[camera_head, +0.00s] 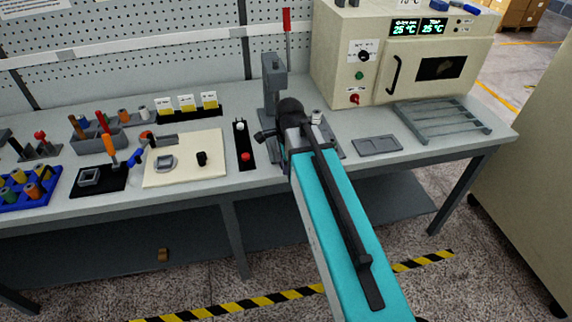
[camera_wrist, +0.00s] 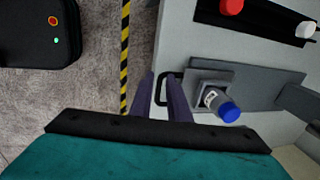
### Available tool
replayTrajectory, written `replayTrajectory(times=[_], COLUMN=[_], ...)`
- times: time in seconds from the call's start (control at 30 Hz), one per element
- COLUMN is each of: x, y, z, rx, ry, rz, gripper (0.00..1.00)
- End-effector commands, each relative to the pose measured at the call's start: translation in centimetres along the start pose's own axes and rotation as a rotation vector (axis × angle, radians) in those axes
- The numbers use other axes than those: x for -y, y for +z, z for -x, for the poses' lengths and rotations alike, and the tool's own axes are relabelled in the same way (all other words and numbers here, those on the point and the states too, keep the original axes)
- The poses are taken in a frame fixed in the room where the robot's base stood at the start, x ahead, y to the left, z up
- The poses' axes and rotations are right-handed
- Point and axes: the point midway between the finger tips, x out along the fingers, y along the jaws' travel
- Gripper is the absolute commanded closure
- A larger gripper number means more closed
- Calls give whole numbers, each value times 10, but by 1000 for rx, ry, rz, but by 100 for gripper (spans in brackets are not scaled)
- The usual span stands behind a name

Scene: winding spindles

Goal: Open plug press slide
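The plug press (camera_head: 272,85) stands on the bench, a grey column with a red lever (camera_head: 287,30) upright. Its grey slide (camera_wrist: 212,84) shows in the wrist view, with a black loop handle (camera_wrist: 160,88) on its left end. A blue-topped cylinder (camera_wrist: 229,111) with a pale body stands on the slide. My gripper (camera_wrist: 160,82) is open; its two dark fingers point at the handle, and the handle's outer bar appears between their tips. I cannot tell if they touch it. In the head view my arm hides the fingertips and most of the slide.
A black switch panel with a red button (camera_head: 245,156) and a white button is left of the press. A cream fixture board (camera_head: 187,170) lies further left. An oven (camera_head: 335,60) stands behind right. A grey shallow tray (camera_head: 377,145) lies right of my gripper.

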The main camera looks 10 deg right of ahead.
Motion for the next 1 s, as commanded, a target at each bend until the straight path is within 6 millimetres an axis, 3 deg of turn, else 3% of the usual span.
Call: replayTrajectory(times=[0.47, 1.0], x=[0, 0], y=[-1, -2], z=[3, 46], rx=[0, 0], ry=[0, -2], rz=[-1, -3], gripper=[85, 85])
